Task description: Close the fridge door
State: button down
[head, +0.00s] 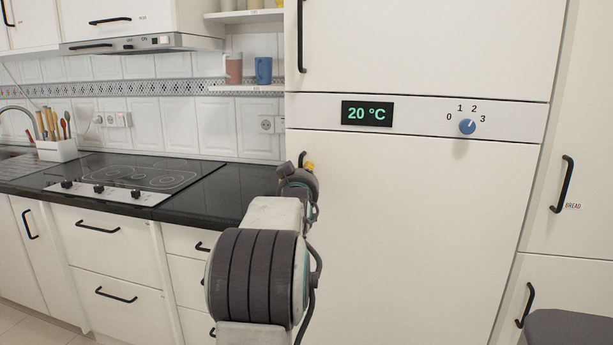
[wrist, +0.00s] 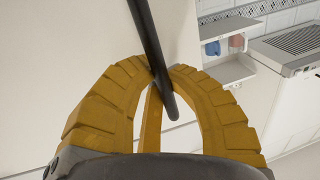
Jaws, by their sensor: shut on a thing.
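The fridge is white, with a lower door (head: 420,230) and an upper door (head: 420,45), separated by a control strip (head: 425,117) with a temperature display and blue knob. The lower door looks flush with the strip in the head view; I see no clear gap. My gripper (wrist: 166,78) has its yellow fingers closed around a black bar handle (wrist: 148,35) in the wrist view. In the head view my arm hides most of the gripper and handle at the lower door's upper left edge; only a bit of yellow finger shows.
A black counter (head: 205,195) with a hob (head: 125,172) and drawers stands left of the fridge. A tall cabinet (head: 575,130) stands to the right. A dark grey seat (head: 570,328) is at the lower right. Shelves hold cups (head: 263,70) beside the fridge.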

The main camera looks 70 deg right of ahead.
jog(key=c, duration=1.1)
grip_release()
jog(key=shift+s, duration=0.1)
jog(key=shift+a, duration=0.1)
jog(key=shift+v, duration=5.95)
